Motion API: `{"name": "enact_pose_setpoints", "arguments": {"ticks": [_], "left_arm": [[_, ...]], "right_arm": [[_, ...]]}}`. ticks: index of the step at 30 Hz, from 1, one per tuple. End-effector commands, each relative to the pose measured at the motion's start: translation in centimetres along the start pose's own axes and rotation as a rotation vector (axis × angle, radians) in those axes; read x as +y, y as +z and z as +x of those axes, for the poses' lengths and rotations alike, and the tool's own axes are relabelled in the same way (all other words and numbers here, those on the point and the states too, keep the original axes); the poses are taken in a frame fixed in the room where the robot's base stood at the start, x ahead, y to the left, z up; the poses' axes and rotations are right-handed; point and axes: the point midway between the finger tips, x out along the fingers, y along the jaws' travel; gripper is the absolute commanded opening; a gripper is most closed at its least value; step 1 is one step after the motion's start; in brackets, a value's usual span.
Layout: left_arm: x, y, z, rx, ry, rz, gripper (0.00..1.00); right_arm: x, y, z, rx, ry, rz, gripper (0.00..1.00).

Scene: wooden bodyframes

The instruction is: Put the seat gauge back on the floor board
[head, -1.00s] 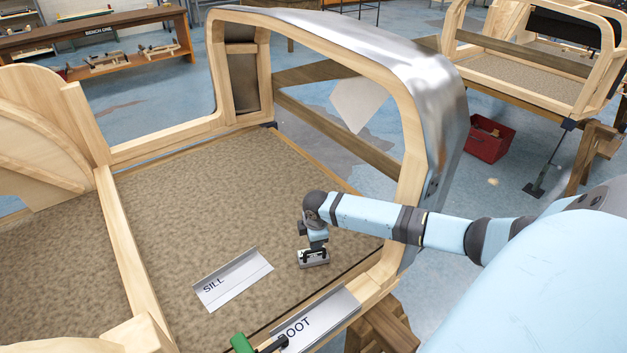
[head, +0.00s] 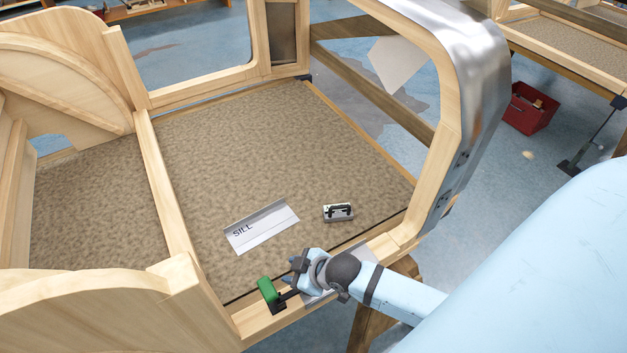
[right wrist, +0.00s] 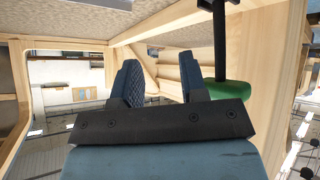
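A small grey block with a black handle on top (head: 338,212), which looks like the seat gauge, sits on the carpeted floor board (head: 250,150), to the right of the SILL card. My right gripper (head: 295,268) is apart from it, lower in the head view, over the front sill beside a green-handled clamp (head: 267,290). In the right wrist view its two fingers (right wrist: 160,80) stand apart with nothing between them. The clamp's green handle (right wrist: 230,92) shows beyond the right finger there. My left gripper is not in view.
The SILL card (head: 262,230) lies on the floor board. A label plate (head: 318,297) on the front sill is mostly hidden by my right gripper. The wooden frame with metal skin (head: 480,60) rises at the right. A red crate (head: 528,108) stands on the floor behind. The carpet's rear is clear.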

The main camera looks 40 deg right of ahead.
Motion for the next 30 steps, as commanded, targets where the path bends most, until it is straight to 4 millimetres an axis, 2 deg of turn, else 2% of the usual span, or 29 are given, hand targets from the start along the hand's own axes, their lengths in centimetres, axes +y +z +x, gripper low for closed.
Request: {"name": "enact_pose_setpoints", "arguments": {"ticks": [1,3,9,13,21,27,30], "left_arm": [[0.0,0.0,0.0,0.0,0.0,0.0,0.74],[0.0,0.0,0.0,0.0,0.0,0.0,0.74],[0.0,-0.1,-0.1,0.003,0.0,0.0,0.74],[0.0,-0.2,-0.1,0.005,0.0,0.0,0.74],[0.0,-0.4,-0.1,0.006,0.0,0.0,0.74],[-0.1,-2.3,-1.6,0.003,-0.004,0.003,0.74],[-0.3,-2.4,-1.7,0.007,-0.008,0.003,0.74]], "right_arm": [[-1.9,0.9,-0.9,0.028,0.018,0.076,0.39],[-3.5,2.0,-1.9,0.061,0.052,0.16,0.39],[-5.9,3.9,-4.5,0.125,0.125,0.313,0.39],[-6.3,4.3,-5.2,0.139,0.143,0.344,0.39],[-6.3,4.3,-5.2,0.141,0.144,0.345,0.39],[-5.7,2.7,-7.0,0.14,0.151,0.345,0.39],[-5.6,2.6,-7.2,0.14,0.154,0.345,0.39]]}}
